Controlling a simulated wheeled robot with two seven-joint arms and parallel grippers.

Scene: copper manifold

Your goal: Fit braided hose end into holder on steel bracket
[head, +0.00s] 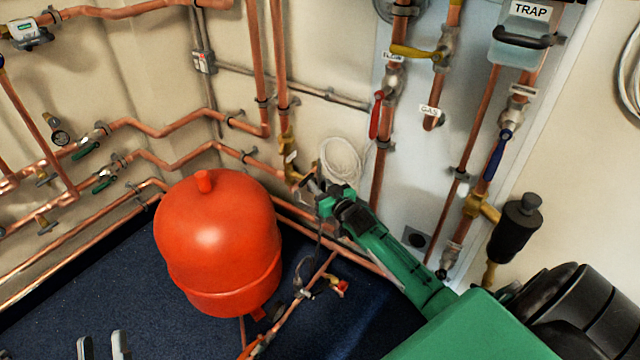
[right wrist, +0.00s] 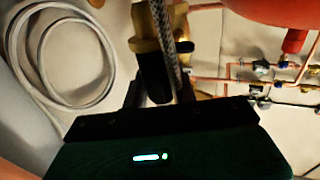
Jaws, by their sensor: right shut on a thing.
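My right gripper (head: 316,196), on the green arm, is at the pipework by the wall, right of the red tank. It is shut on the braided hose (right wrist: 168,42), which runs up between its dark fingers in the right wrist view. A brass fitting (right wrist: 144,28) is close beside the hose there. In the head view a thin dark hose (head: 317,245) hangs below this gripper. The hose's end is hidden by the fingers. I cannot make out the steel bracket or its holder clearly. My left gripper (head: 103,346) is at the bottom left edge, fingers apart and empty.
The red tank (head: 217,245) stands just left of my right gripper. A coiled white cable (head: 340,160) hangs on the wall behind it. Copper pipes with valves line both walls. The dark blue floor (head: 90,315) is open at lower left.

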